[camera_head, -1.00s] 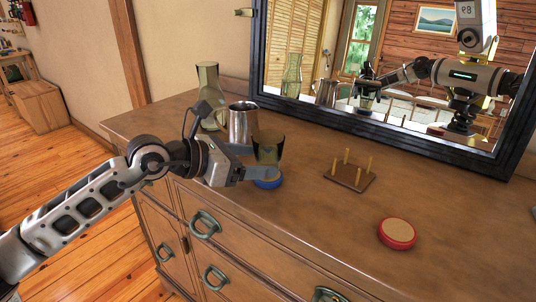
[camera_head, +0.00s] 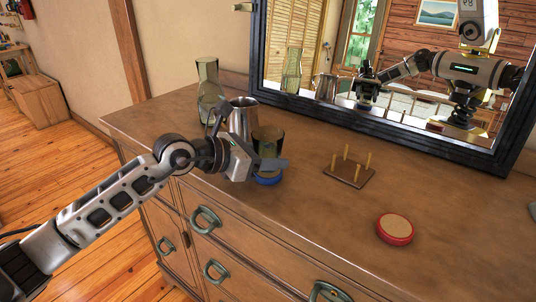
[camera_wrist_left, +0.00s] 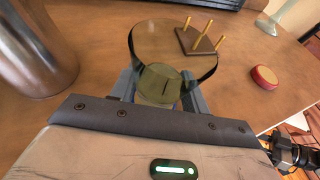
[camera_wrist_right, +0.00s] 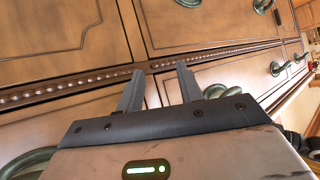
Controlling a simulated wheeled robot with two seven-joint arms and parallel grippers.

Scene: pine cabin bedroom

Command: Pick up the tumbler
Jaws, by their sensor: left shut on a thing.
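The tumbler, a dark green see-through glass (camera_head: 268,136), is upright at the blue round coaster (camera_head: 268,180) on the dresser top. My left gripper (camera_head: 274,165) is shut on it from the left side. In the left wrist view the tumbler (camera_wrist_left: 188,42) sits between the fingers, its wide rim towards the camera. Fingers hide its lower part, so I cannot tell whether its base touches the coaster. My right gripper (camera_wrist_right: 158,82) shows only in its wrist view, open and empty in front of the dresser drawers.
A metal pitcher (camera_head: 242,115) stands close behind my left gripper, with a green glass carafe (camera_head: 208,85) behind it. A wooden peg board (camera_head: 349,176) and a red coaster (camera_head: 395,229) lie to the right. A framed mirror (camera_head: 400,127) stands behind.

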